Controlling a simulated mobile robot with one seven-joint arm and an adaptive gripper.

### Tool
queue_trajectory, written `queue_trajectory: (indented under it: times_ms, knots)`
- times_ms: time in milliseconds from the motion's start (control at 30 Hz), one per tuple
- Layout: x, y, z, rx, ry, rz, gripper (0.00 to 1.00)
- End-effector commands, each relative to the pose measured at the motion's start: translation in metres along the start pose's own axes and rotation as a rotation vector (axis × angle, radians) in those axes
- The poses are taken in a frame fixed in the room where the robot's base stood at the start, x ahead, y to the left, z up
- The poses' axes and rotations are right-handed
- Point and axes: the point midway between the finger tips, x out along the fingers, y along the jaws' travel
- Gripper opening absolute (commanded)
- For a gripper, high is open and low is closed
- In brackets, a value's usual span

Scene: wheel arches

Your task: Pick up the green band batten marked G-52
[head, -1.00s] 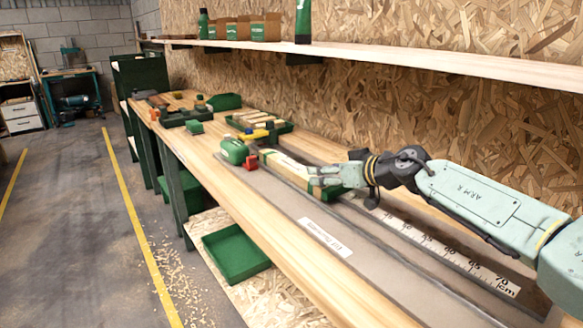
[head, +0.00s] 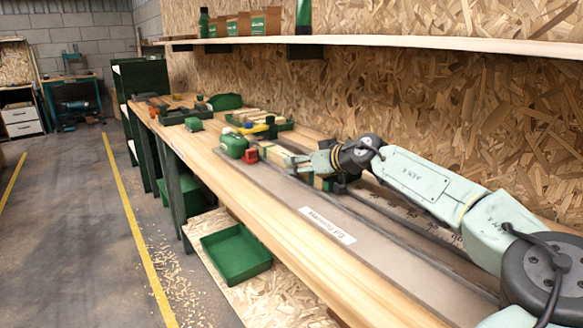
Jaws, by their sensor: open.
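My gripper (head: 297,160) is open, low over the workbench, reaching left along the bench. Just left of its fingers, and partly hidden by them, is a pale wooden batten (head: 276,155) beside a red block (head: 251,156). More pale battens (head: 245,114) lie in a green tray (head: 287,126) farther along the bench. A small wooden piece with green (head: 322,183) shows under my wrist, mostly hidden. The marking G-52 is not readable on any batten, and I cannot tell whether my fingers touch the near one.
A green rounded tool (head: 234,145) and a yellow item (head: 259,128) sit close to my gripper. A label strip (head: 327,225) marks the clear front of the bench. A shelf (head: 400,40) runs above. An empty green tray (head: 237,252) sits below the bench edge.

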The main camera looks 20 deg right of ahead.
Motion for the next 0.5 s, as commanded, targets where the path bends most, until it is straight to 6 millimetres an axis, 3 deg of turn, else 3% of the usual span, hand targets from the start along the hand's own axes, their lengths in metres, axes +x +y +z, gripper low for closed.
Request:
queue_trajectory:
  times_ms: [67, 500]
  knots:
    - [-0.0003, 0.0000, 0.0000, 0.000, 0.000, 0.000, 0.57]
    - [-0.0005, -0.0001, 0.0001, 0.000, 0.000, 0.000, 0.27]
